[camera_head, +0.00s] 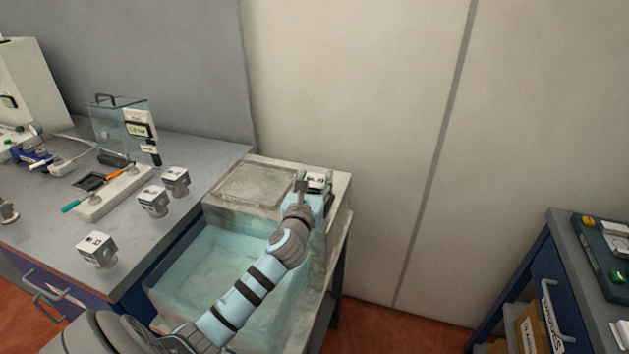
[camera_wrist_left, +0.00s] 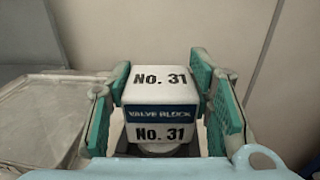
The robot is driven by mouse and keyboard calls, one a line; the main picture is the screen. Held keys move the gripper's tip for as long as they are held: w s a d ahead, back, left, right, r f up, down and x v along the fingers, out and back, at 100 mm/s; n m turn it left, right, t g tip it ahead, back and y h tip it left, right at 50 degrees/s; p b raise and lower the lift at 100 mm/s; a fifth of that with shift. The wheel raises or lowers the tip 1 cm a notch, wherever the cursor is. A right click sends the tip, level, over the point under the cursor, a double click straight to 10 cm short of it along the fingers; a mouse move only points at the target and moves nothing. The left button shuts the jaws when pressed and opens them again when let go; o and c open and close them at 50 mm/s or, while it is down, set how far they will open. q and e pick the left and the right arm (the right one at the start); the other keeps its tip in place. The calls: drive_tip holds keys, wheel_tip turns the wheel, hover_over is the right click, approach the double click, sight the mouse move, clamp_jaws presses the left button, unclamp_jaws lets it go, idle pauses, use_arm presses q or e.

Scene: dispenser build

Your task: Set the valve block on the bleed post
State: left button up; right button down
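The valve block (camera_wrist_left: 160,112) is a white cube with a blue band and "No. 31" printed on two faces. It sits between the green-padded fingers of my left gripper (camera_wrist_left: 162,95), which appear to press on both its sides. In the head view the block (camera_head: 317,178) and the left gripper (camera_head: 312,184) are over the back right of the grey worn bench. A round grey part shows under the block in the wrist view; I cannot tell if it belongs to the block or to the bleed post. The post is not clearly seen. My right gripper is out of view.
A pale blue basin (camera_head: 185,282) lies in front, under my left arm. A flat square lid (camera_head: 255,185) is left of the gripper. Several similar blocks, one here (camera_head: 97,248), stand on the left table (camera_head: 195,150). A wall is close behind.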

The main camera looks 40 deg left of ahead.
use_arm(q)
drive_tip(key=shift+o, duration=0.4)
drive_tip(key=shift+s, duration=0.1)
drive_tip(key=shift+s+d, duration=0.1)
drive_tip(key=shift+s, duration=0.05)
drive_tip(key=p+v, duration=0.4)
drive_tip(key=v, duration=0.6)
drive_tip(key=shift+s+d+r, duration=0.1)
drive_tip(key=shift+s+d, duration=0.05)
drive_tip(key=shift+s, duration=0.15)
